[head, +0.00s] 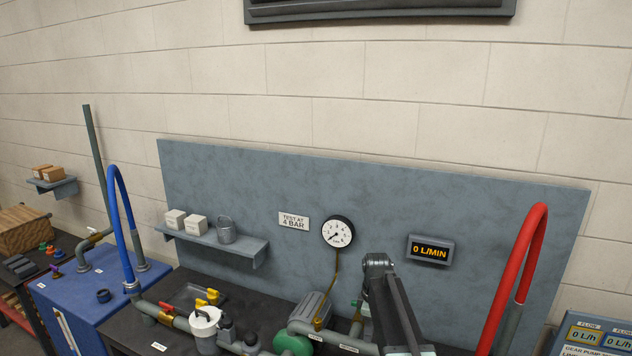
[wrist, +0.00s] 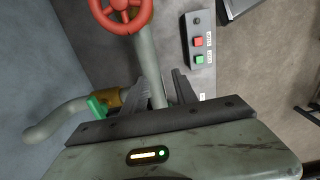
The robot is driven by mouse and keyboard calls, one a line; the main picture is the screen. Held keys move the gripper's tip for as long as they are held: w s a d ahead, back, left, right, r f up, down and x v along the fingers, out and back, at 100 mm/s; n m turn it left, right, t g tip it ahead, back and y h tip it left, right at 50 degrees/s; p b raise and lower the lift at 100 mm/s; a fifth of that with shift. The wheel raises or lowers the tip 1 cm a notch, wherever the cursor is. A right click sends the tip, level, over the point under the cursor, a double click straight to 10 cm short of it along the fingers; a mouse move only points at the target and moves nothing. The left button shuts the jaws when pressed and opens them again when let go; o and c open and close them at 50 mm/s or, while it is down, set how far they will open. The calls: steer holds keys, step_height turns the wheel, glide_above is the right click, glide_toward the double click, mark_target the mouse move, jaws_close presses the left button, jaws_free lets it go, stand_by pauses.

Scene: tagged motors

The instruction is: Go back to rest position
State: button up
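My gripper (wrist: 158,72) shows in the wrist view as two dark toothed fingers, apart, with a gap between them. A grey pipe (wrist: 149,58) shows behind that gap; I cannot tell how near it is. Nothing is seen held between the fingers. In the head view my dark arm link rises at the lower right of the middle, in front of the grey panel (head: 450,190). My gripper cannot be made out there.
The wrist view shows a red handwheel (wrist: 121,14), a green valve lever (wrist: 96,106) and a button box (wrist: 198,40). In the head view, a gauge (head: 338,231), flow display (head: 430,250), red hose (head: 511,275) and white-lidded filter (head: 205,322) surround the bench.

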steer(key=s+f+m+b, duration=0.6)
steer(key=s+m, duration=0.1)
steer(key=s, duration=0.2)
steer(key=s+f+m+b, duration=0.6)
steer(key=s+f, duration=0.1)
steer(key=s, duration=0.2)
steer(key=shift+s+f+m, duration=0.2)
steer(key=shift+s+m, duration=0.05)
steer(key=shift+m, duration=0.15)
steer(key=shift+c, duration=0.3)
stand_by(0.5)
